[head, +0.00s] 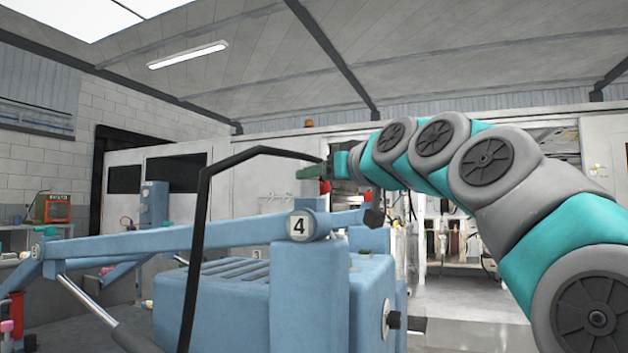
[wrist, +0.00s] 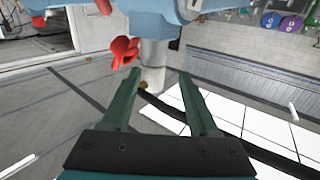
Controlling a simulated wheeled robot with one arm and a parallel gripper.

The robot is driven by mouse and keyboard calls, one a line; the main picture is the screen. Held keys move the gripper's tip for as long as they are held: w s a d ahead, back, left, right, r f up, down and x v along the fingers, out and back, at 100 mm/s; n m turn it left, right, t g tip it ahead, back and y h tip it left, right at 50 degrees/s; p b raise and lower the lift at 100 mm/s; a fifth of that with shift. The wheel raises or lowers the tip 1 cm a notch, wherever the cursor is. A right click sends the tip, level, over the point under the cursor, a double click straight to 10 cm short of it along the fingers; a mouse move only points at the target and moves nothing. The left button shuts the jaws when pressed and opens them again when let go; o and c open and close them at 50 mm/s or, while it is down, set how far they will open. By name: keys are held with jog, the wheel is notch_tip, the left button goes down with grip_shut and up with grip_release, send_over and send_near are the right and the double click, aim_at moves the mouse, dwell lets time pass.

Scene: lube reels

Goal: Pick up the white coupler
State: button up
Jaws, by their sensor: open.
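In the wrist view, a pale white-grey cylinder (wrist: 153,62) that looks like the white coupler stands out from a blue part of the reel machine. It has a small brown spot at its near end. My gripper (wrist: 160,74) is open, its two green fingers spread to the left and right of this cylinder's near end. I see no clear contact, and the depth between them is hard to judge. In the head view my gripper (head: 310,172) is small, at the end of my arm above the blue machine.
A red coupler-like part (wrist: 123,50) is close to the left finger. A blue machine (head: 235,290) with a label 4 fills the head view's lower middle. A black hose (head: 200,220) arches over it. A pink part (head: 8,325) is at the far left.

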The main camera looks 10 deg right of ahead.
jog(key=shift+d+r+p+x, duration=0.15)
jog(key=shift+r+p+x, duration=0.15)
jog(key=shift+x, duration=1.05)
jog(key=shift+d+r+p+x, duration=0.15)
jog(key=shift+d+p+x, duration=0.1)
jog(key=shift+x, duration=1.1)
jog(key=shift+d+r+p+x, duration=0.1)
jog(key=shift+r+p+x, duration=0.2)
jog(key=shift+x, duration=1.05)
jog(key=shift+w, duration=0.1)
grip_shut()
